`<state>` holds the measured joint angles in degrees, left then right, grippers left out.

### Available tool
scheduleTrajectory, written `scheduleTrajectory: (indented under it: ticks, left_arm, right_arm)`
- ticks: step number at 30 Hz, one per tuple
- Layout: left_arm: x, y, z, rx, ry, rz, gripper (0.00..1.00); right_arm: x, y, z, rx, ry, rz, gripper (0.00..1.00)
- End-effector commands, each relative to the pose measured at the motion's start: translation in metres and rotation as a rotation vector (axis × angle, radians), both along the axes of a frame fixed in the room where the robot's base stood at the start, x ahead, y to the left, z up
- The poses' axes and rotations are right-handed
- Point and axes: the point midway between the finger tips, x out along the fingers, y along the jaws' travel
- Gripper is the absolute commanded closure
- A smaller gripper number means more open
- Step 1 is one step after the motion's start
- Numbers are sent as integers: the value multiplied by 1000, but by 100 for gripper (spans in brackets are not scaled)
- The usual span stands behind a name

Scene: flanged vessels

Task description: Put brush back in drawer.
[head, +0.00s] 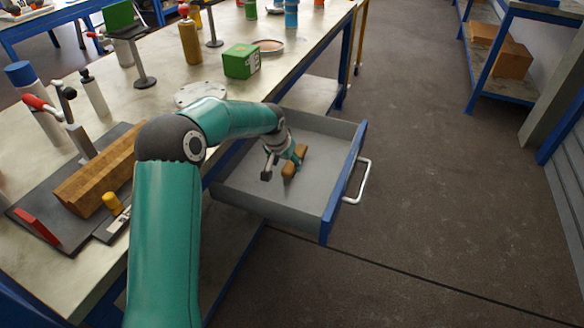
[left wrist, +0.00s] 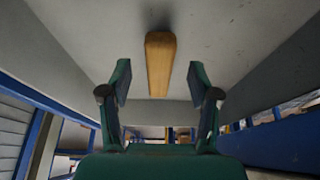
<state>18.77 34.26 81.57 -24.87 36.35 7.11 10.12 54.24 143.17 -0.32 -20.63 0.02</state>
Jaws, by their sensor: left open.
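The brush, a brown wooden block-like piece (head: 296,164), is inside the open grey drawer (head: 240,192) and appears to lie on its floor. In the left wrist view the brush (left wrist: 160,62) runs lengthwise away from me, centred between the fingers. My left gripper (head: 284,163) reaches down into the drawer right at the brush. Its two fingers are spread apart, with a gap on each side of the brush, and do not touch it in the left wrist view. The bristles cannot be made out. My right gripper is not in view.
The drawer has a blue front with a metal handle (head: 358,182) and sticks out from the workbench (head: 215,72). A green box (head: 241,61), a flange disc (head: 200,93) and a wooden block (head: 95,175) are on the bench. The floor to the right is clear.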

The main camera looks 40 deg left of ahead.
Motion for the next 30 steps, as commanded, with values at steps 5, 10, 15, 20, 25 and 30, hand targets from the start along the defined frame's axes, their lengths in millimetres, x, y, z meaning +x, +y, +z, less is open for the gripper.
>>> scheduleTrajectory:
  ticks: [5,10,15,20,25,30]
  left_arm:
    - [-15,-3,38,1,-3,0,38]
    - [-25,-6,61,0,-1,0,38]
    - [-30,-7,71,0,1,0,38]
    - [-31,-7,72,0,1,0,38]
    - [-30,-7,72,0,1,0,38]
    - [-30,-7,72,0,1,0,38]
  right_arm:
    - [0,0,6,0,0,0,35]
    - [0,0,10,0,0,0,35]
    - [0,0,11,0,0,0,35]
    - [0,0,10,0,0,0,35]
    - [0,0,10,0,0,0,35]
    - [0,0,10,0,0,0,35]
